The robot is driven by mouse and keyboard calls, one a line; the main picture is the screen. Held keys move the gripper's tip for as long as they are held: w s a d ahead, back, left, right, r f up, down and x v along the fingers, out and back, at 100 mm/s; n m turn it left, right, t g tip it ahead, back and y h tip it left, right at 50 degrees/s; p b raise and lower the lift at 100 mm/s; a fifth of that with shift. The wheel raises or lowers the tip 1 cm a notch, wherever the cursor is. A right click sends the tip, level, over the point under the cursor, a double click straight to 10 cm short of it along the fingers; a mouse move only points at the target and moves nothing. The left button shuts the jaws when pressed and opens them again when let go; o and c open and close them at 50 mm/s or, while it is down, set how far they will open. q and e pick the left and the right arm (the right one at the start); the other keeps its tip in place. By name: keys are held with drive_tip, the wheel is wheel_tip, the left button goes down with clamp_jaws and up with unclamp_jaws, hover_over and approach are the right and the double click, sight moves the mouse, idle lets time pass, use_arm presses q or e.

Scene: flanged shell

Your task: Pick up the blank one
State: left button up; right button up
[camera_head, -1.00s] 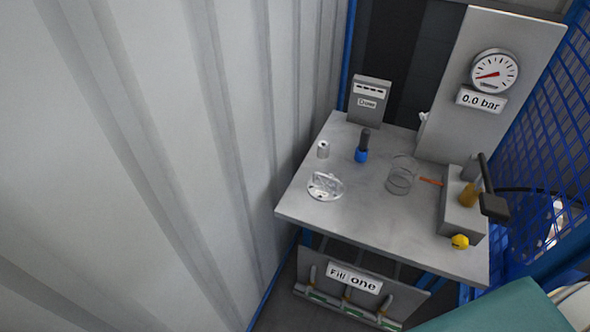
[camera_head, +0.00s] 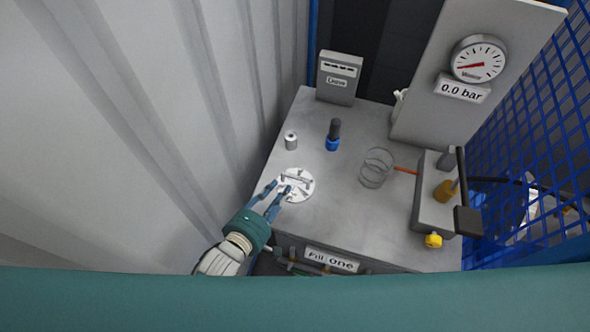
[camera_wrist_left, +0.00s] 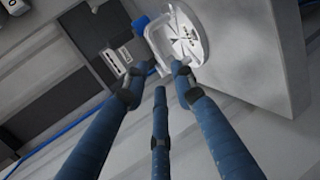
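I cannot tell which piece is the blank one. My left gripper (camera_head: 280,188) is at the dish's left edge, its blue fingers apart and pointing at it. I cannot tell whether they touch it. In the left wrist view the three fingers of the gripper (camera_wrist_left: 160,78) are spread, with the dish (camera_wrist_left: 190,32) beyond them and a pale curved piece (camera_wrist_left: 158,48) near the tips. My right gripper is not in view.
On the table (camera_head: 330,235) stand a small metal cylinder (camera_head: 291,141), a blue-and-black bottle (camera_head: 333,138), a clear round container (camera_head: 376,168) and a grey block with fittings (camera_head: 432,205). A gauge panel (camera_head: 437,100) rises behind. A corrugated wall (camera_head: 130,120) is at left.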

sight(295, 177)
use_arm(q)
drive_tip(key=b+x, duration=0.1)
drive_tip(key=x, duration=0.1)
drive_tip(key=shift+w+d+f+b, duration=0.2)
drive_tip(key=shift+f+b, duration=0.1)
drive_tip(key=shift+b, duration=0.1)
drive_tip(key=shift+w+d+f+b, duration=0.1)
drive_tip(key=shift+w+d+b, duration=0.4)
drive_tip(key=shift+d+b, duration=0.05)
drive_tip(key=b+x, duration=0.2)
drive_tip(key=shift+w+d+f, duration=0.15)
drive_tip(key=shift+d+f, duration=0.05)
drive_tip(key=shift+f, duration=0.05)
drive_tip(key=shift+b+x, duration=0.7)
drive_tip(key=shift+x, duration=0.3)
drive_tip(key=shift+w+d+r, duration=0.1)
drive_tip(key=shift+w+d, duration=0.15)
drive_tip(key=shift+c, duration=0.2)
drive_tip(key=shift+r, duration=0.1)
drive_tip(key=c, duration=0.4)
clamp_jaws()
drive_tip(key=shift+r, duration=0.2)
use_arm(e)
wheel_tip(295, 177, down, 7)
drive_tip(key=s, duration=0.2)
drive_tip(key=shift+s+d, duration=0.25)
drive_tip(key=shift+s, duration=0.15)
